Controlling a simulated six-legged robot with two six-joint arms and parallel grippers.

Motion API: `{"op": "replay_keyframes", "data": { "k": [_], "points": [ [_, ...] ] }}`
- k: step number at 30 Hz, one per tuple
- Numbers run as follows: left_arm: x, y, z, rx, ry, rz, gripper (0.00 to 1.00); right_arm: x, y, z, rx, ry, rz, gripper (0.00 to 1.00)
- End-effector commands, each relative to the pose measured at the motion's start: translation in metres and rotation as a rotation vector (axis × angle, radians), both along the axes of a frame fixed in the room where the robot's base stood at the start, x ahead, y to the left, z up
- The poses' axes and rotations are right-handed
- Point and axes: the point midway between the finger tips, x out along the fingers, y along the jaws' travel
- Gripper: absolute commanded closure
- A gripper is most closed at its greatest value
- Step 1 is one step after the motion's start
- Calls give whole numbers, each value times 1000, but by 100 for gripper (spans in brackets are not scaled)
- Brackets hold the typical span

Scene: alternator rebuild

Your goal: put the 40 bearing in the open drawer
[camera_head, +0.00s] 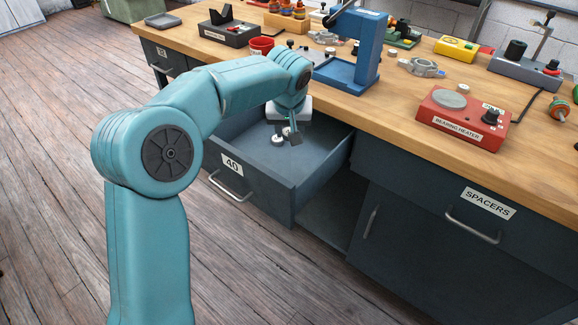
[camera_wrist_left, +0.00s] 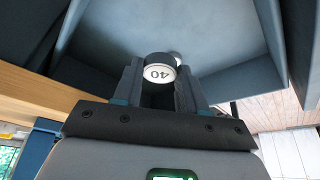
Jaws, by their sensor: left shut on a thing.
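The open drawer (camera_head: 287,195) is dark grey-blue, has a label reading 40 on its front, and is pulled out from under the bench. My left gripper (camera_head: 287,134) is inside the drawer's outline, pointing down. It is shut on the 40 bearing (camera_wrist_left: 159,73), a small round piece with a white face marked 40, held between the fingertips in the left wrist view. In the head view the held bearing is small and partly hidden by the fingers. A small pale round piece (camera_head: 277,140) shows by the fingers, seemingly on the drawer floor. My right gripper is not in view.
The wooden bench top (camera_head: 400,100) stands above the drawer, with a blue press (camera_head: 357,60) and a red bearing heater (camera_head: 463,118) on it. A closed drawer labelled SPACERS (camera_head: 470,215) is to the right. Most of the open drawer's floor is clear.

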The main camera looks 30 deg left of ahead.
Motion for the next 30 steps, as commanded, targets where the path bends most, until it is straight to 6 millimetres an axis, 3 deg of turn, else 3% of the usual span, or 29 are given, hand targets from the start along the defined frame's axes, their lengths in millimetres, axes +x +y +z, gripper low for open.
{"op": "replay_keyframes", "data": {
  "k": [1, 6, 14, 19, 30],
  "points": [
    [-1, 1, -20, 0, 4, 1, 90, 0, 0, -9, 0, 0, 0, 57],
    [-1, 1, -58, -1, 2, 2, 90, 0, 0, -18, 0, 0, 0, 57],
    [-1, 2, -81, 0, 0, 4, 90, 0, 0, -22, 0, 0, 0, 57],
    [-1, 2, -109, 0, 1, 4, 90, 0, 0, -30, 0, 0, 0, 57],
    [-1, 2, -116, 0, -1, 4, 90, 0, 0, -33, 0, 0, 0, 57]
  ]
}}
